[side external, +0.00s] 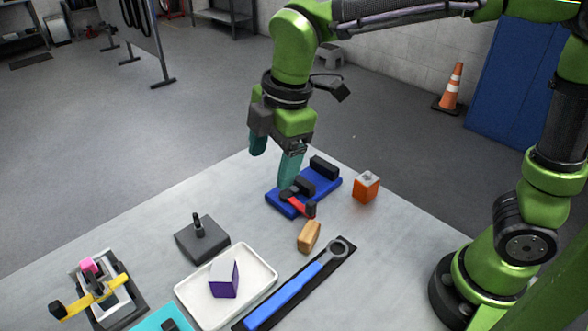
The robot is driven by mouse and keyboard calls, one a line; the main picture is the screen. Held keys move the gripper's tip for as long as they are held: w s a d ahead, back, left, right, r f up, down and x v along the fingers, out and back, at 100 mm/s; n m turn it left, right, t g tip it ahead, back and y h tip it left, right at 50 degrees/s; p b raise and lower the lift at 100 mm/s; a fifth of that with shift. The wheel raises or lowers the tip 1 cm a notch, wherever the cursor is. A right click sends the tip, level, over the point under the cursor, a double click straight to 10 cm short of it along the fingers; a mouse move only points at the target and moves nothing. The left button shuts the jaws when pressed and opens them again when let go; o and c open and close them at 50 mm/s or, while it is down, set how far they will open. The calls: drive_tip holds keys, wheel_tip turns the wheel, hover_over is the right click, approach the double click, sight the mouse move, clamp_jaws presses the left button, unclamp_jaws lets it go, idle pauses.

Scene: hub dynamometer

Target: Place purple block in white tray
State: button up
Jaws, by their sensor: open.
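The purple block (225,284), with a pale top face, sits inside the white tray (262,256) at the front of the table. My gripper (271,166) is open, with two teal fingers apart. It is at the back of the table, well behind the tray and apart from the block. Its right finger overlaps the blue fixture in the picture; I cannot tell whether it touches it. Nothing shows between the fingers.
A blue fixture (318,187) with black blocks and a red part lies below my gripper. Nearby are an orange block (366,187), a wooden block (309,236), a blue-handled wrench (290,295), a dark square base with a post (202,242) and a yellow-armed device (97,290).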

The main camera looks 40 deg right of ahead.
drive_tip(key=s+d+m+t, duration=0.2)
drive_tip(key=s+d+m, duration=0.3)
drive_tip(key=d+m, duration=0.3)
drive_tip(key=s+d+r+m+t, duration=0.1)
drive_tip(key=s+d+m+t, duration=0.2)
drive_tip(key=s+d+m, duration=0.2)
drive_tip(key=shift+s+d+m+y, duration=0.35)
drive_tip(key=shift+d+m, duration=1.15)
drive_tip(key=shift+m, duration=2.3)
drive_tip(key=shift+r, duration=0.15)
